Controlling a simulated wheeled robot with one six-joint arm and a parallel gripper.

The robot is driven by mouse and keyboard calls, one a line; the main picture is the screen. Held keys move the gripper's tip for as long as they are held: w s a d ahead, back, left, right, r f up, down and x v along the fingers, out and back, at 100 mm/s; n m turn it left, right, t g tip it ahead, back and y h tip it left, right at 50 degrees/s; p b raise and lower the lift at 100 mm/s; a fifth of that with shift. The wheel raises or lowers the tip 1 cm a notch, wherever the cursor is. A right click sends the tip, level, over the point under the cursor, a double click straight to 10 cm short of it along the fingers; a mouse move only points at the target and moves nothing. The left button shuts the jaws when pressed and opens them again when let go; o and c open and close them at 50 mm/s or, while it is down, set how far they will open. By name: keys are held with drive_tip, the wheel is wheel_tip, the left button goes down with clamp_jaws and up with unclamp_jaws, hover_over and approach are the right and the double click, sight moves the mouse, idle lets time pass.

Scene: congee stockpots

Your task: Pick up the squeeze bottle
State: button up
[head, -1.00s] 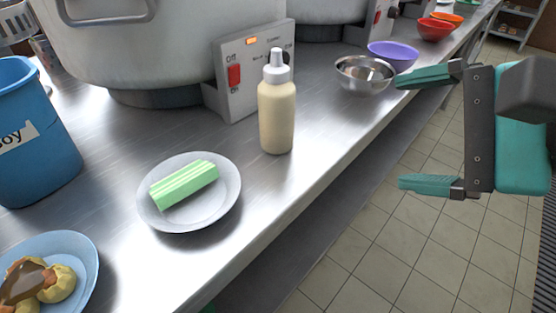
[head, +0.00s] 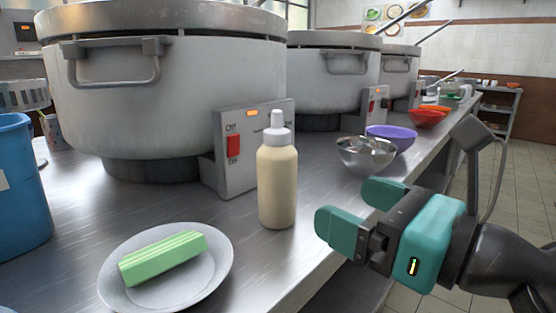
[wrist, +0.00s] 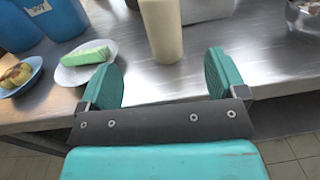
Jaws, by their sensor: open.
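The squeeze bottle (head: 277,182) is cream-coloured with a white cap and nozzle. It stands upright on the steel counter in front of the control box of the nearest pot. In the wrist view the bottle (wrist: 161,32) stands beyond my gripper, between the lines of its two fingers, with its top cut off by the frame. My gripper (head: 361,212) is open and empty, to the right of the bottle near the counter edge. It also shows in the wrist view (wrist: 165,85). The fingers are apart from the bottle.
A grey plate (head: 215,277) with a green striped block (head: 162,258) lies left of the bottle. A steel bowl (head: 364,158) and a purple bowl (head: 393,136) stand behind my gripper. A large stockpot (head: 170,90) and a blue bin (head: 20,190) stand at left.

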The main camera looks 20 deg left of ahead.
sight(291, 178)
drive_tip(key=p+x, duration=0.7)
drive_tip(key=x, duration=0.1)
drive_tip(key=shift+w, duration=0.1)
drive_tip(key=p+x, duration=0.2)
drive_tip(key=x, duration=0.1)
drive_tip(key=p+x, duration=0.1)
drive_tip(key=p, duration=0.1)
drive_tip(key=shift+w+a+r, duration=0.15)
drive_tip(key=shift+a+r, duration=0.1)
drive_tip(key=shift+a, duration=0.05)
drive_tip(key=shift+w+a+f, duration=0.15)
drive_tip(key=shift+a, duration=0.1)
drive_tip(key=shift+c, duration=0.2)
drive_tip(key=c, duration=0.7)
